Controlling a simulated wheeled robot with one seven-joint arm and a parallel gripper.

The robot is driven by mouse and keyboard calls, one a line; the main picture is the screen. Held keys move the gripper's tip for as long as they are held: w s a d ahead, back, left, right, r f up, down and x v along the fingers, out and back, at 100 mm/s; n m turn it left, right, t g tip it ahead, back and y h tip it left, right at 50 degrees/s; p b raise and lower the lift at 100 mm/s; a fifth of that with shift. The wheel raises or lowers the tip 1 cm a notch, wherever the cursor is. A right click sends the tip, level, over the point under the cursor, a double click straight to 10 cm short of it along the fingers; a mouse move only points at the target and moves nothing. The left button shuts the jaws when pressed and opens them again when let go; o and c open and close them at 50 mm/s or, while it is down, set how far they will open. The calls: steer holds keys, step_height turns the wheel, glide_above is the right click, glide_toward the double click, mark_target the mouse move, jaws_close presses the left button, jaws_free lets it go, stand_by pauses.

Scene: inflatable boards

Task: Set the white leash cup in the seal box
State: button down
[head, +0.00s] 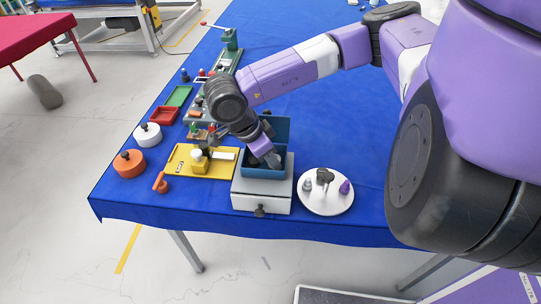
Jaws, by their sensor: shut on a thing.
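My gripper (268,160) points down into an open blue box (262,174), which I take to be the seal box. The box stands on a grey drawer unit (262,195), and its blue lid stands up at the back. My gripper is shut on a small pale thing, seemingly the white leash cup, low between the fingers. The fingers and the box walls hide most of it, and I cannot tell whether it touches the box floor.
A white plate (325,203) at the right holds small grey, dark and purple pieces. A yellow tray (225,168) lies left of the box. White (147,136) and orange (129,167) round lidded pots stand farther left. The blue cloth is clear at the back right.

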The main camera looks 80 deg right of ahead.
steer(key=shift+f, duration=0.15)
steer(key=c, duration=1.3)
jaws_free()
steer(key=shift+o, duration=0.2)
